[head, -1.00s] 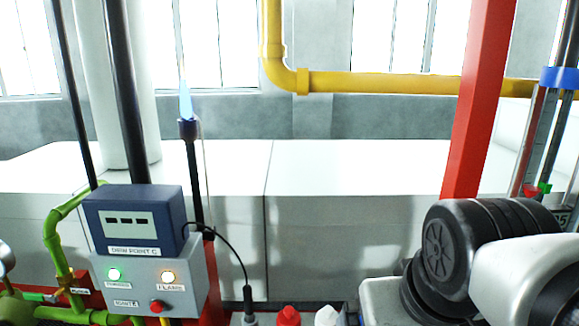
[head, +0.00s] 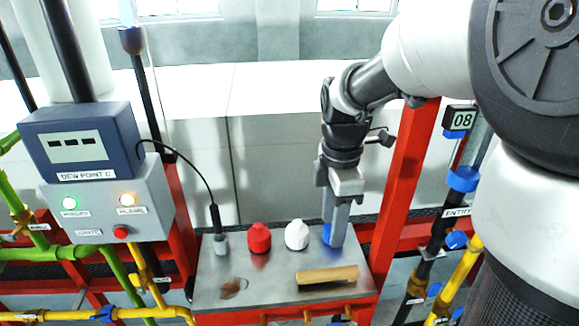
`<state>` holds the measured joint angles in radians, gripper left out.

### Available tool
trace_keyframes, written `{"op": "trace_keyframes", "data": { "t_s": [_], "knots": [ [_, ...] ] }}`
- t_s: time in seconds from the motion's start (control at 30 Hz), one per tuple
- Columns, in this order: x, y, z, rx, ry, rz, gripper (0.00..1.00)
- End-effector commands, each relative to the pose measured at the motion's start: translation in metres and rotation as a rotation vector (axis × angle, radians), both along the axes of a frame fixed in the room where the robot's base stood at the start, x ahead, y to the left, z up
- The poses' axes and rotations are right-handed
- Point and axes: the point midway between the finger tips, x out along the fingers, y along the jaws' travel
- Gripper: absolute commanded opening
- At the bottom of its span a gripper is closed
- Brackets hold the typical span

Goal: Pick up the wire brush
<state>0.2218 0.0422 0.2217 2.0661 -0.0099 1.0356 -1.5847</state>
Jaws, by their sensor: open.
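The wire brush appears to be the tan wooden bar (head: 327,275), lying flat on the steel shelf (head: 208,272) near its front right; no bristles can be made out. My gripper (head: 336,236) points down over the back right of the shelf, behind the bar in this view and apart from it. It is open, with nothing seen between its fingers.
A red bottle (head: 260,238), a white bottle (head: 297,235) and a cabled probe (head: 219,240) stand at the shelf's back. A red post (head: 402,190) rises at right; a control box (head: 108,205) is at left.

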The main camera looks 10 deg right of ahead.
Motion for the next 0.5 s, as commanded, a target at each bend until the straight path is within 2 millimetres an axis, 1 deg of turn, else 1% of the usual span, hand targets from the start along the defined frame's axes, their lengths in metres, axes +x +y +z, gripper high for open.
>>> {"op": "trace_keyframes", "data": {
  "t_s": [0.03,0.1,0.3,0.4,0.5],
  "knots": [
    [-0.001,0.0,-0.013,0.001,0.006,-0.001,0.44],
    [-0.001,0.0,-0.029,0.001,0.005,-0.002,0.44],
    [-0.002,0.0,-0.07,0.0,0.004,-0.002,0.44],
    [-0.001,0.0,-0.084,0.0,0.002,-0.002,0.44],
    [-0.001,0.0,-0.092,-0.001,0.0,-0.003,0.44]
  ]
}}
